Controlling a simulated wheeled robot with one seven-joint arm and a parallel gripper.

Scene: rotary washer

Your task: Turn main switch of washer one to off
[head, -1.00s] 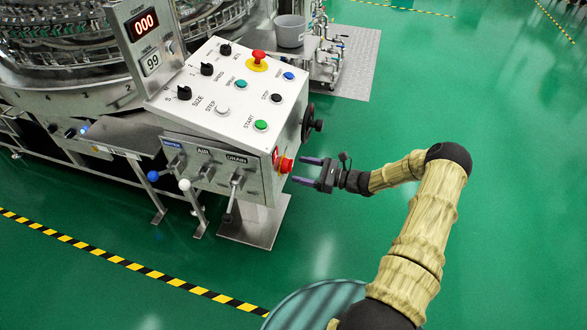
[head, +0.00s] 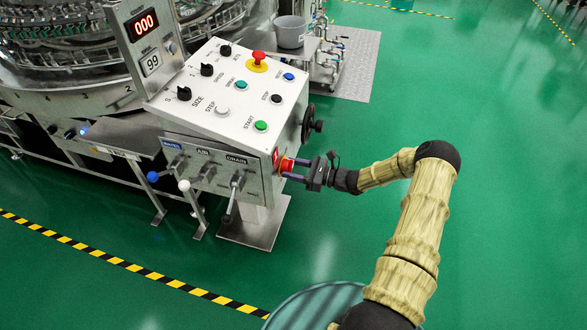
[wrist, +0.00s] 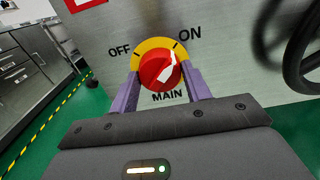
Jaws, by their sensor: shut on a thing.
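The main switch (wrist: 158,72) is a red round knob on a yellow plate (wrist: 139,50), on the side of the washer's control box (head: 225,110). In the wrist view its white pointer mark points up and right toward the ON label (wrist: 190,36). The OFF label (wrist: 119,51) is at its upper left, and MAIN is printed below. My gripper (wrist: 162,84) is shut on the red knob, with one purple finger on each side of it. In the head view my gripper (head: 291,170) reaches the knob (head: 284,164) from the right, and its fingers partly cover it.
A black handwheel (wrist: 303,50) is to the right of the switch; it also shows in the head view (head: 312,123). A red emergency button (head: 258,57) and several knobs are on the panel top. Levers (head: 231,197) hang on the front. Green floor to the right is clear.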

